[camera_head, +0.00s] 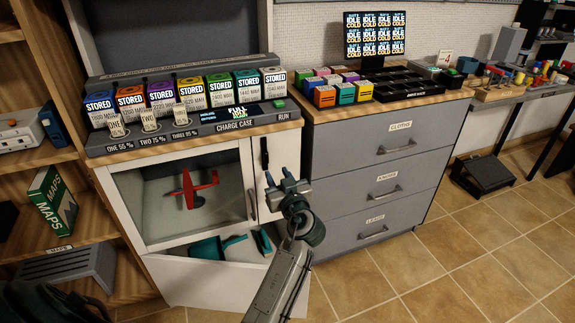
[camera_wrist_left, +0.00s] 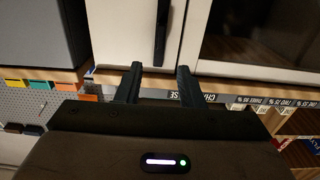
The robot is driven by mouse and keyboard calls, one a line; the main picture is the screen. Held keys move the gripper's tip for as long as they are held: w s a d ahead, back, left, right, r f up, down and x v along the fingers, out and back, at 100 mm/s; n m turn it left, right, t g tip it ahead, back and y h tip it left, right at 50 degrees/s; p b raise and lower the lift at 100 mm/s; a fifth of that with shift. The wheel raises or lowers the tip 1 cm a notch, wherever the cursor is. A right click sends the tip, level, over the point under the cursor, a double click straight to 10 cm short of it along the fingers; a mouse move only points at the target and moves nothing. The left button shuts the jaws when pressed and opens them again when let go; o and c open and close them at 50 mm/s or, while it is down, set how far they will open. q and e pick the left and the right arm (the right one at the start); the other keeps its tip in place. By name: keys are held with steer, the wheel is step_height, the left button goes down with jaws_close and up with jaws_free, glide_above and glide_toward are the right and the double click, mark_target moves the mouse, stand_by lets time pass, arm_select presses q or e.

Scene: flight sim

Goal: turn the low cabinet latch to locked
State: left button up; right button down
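The low white cabinet (camera_head: 120,190) stands under the charge case, with a glass-fronted door and a narrow white panel on its right. A black upright bar (camera_head: 264,150) sits on that narrow panel and looks like the latch; its lock marking cannot be read. The bar also shows upright in the left wrist view (camera_wrist_left: 161,32), ahead of the fingers and between them. My left gripper (camera_head: 279,178) is in front of the panel, just below the bar. Its two fingers (camera_wrist_left: 157,85) are apart and empty, not visibly touching the bar. My right gripper is not in view.
The charge case (camera_head: 225,124) with several colored blocks lies above the cabinet. A red model plane (camera_head: 190,188) is behind the glass. An open lower white bin (camera_head: 195,275) holds teal pieces. Grey drawers (camera_head: 345,140) stand close on the right.

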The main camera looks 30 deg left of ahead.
mark_target(267, 156)
arm_select(q)
steer(key=p+x, duration=0.1)
steer(key=x, duration=0.9)
steer(key=shift+d+f, duration=0.1)
jaws_close()
